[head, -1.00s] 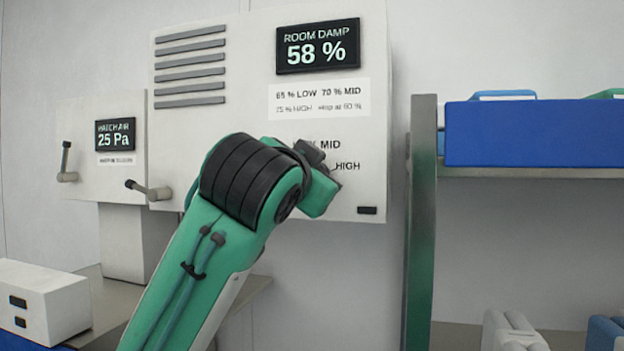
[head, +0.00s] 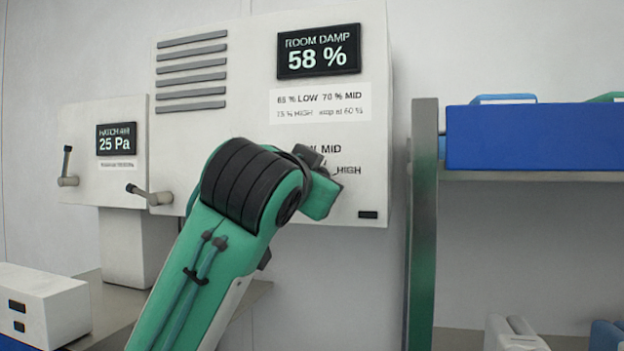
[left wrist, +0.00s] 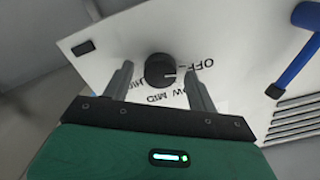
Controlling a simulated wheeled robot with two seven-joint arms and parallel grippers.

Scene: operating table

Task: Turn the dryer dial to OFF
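The dryer dial (left wrist: 160,70) is a round black knob with a white mark, on a white panel. In the left wrist view, which is upside down, the mark points right, towards the OFF and LOW labels, partly hidden by a finger. My left gripper (left wrist: 159,70) is open, with one grey finger on each side of the dial and a visible gap to each. I cannot tell how deep the fingers reach around it. In the head view my left wrist hides the dial and the OFF label; MID and HIGH show beside it. My right gripper is not in view.
The dryer panel (head: 240,130) has a display (head: 319,51) reading ROOM DAMP 58 % and a label (head: 319,103) of damp settings. A shelf post (head: 423,220) and blue bin (head: 545,135) stand at right.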

